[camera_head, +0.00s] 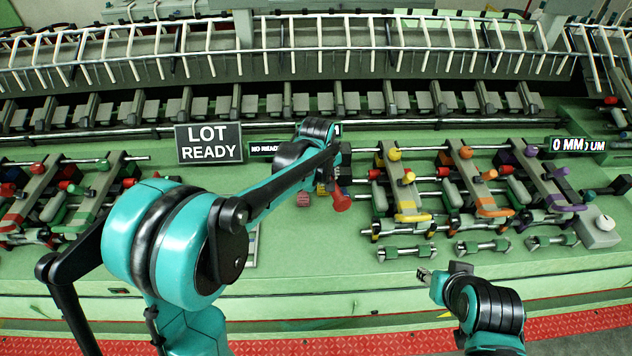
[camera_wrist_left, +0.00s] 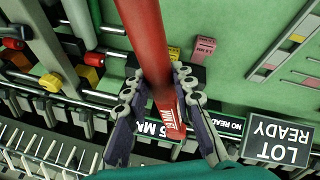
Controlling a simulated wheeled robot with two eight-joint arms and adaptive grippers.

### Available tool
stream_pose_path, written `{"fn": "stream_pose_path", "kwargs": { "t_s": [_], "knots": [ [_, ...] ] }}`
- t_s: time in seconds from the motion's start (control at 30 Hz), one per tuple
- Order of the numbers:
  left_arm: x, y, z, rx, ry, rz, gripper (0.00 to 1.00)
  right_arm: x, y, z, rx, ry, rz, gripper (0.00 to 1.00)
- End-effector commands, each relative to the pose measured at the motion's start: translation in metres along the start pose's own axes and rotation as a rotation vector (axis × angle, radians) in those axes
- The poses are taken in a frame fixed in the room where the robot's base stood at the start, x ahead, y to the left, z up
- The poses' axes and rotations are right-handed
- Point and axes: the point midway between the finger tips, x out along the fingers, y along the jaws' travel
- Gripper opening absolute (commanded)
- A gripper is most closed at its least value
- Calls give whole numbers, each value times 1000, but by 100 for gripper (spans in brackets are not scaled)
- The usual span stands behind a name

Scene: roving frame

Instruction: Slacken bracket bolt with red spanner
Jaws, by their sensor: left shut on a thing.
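The red spanner (camera_wrist_left: 145,30) runs down the left wrist view between the fingers of my left gripper (camera_wrist_left: 157,85), which is shut on it. Its lower part carries white lettering ending in "MM". In the head view a red end of it (camera_head: 341,201) shows below my left wrist, above the green bench; that gripper's fingers are mostly hidden there. My right gripper (camera_head: 425,276) is low at the bench's front edge, apart from everything; its finger gap is unclear. Bracket units with yellow (camera_head: 408,190), orange (camera_head: 480,185) and purple parts stand at right. I cannot single out the bracket bolt.
More units with red knobs (camera_head: 72,185) stand at left, partly behind my left arm. A "LOT READY" sign (camera_head: 209,143) and small displays stand behind. A pink tag (camera_wrist_left: 203,48) lies near the spanner. The green bench front (camera_head: 340,260) is clear.

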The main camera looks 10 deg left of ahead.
Motion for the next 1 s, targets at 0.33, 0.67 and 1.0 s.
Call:
{"fn": "stream_pose_path", "kwargs": {
  "t_s": [0.33, 0.67, 1.0],
  "knots": [
    [7, 14, -7, -35, 6, -12, 0, -8, 0, -6, 0, 0, 0, 40],
    [8, 13, -6, -34, 7, -11, 0, -4, 0, -3, 0, 0, 0, 40],
    [38, 5, 3, -34, 7, -11, 0, 18, 0, 13, 0, 0, 0, 40]
  ]
}}
